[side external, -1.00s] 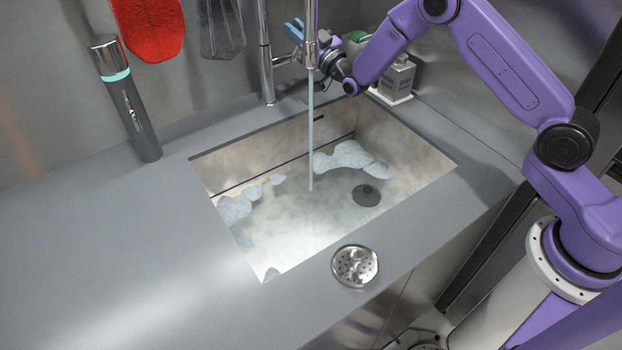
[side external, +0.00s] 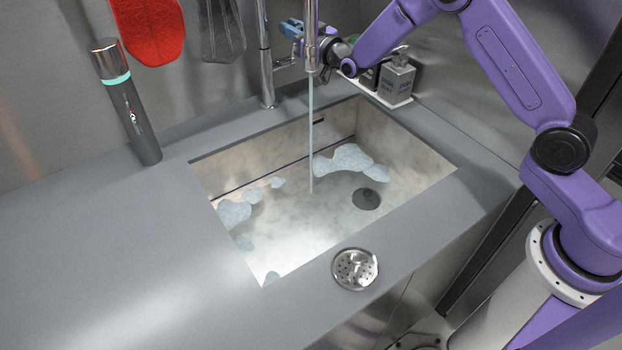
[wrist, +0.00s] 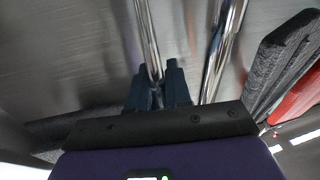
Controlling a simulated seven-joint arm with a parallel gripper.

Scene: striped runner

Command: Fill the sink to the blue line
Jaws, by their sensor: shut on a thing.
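The sink (side external: 405,150) holds cloudy water (side external: 290,215) with pale foam patches (side external: 345,158). A thin dark blue line (side external: 285,167) runs along its far wall, and the water surface looks a little below it. A stream (side external: 311,135) falls from the spout of the chrome faucet (side external: 311,40). My gripper (side external: 291,30), with blue fingers, is behind the spout beside the faucet column. In the wrist view my gripper (wrist: 158,88) is shut on a thin chrome rod (wrist: 149,40), seemingly the faucet lever. The spout partly hides the grip in the side view.
A round strainer (side external: 355,268) lies on the front counter edge. A dark plug or drain (side external: 366,199) shows in the sink. A grey bottle (side external: 127,110) stands left, soap dispensers (side external: 396,78) at the back right. A red mitt (side external: 150,28) hangs behind.

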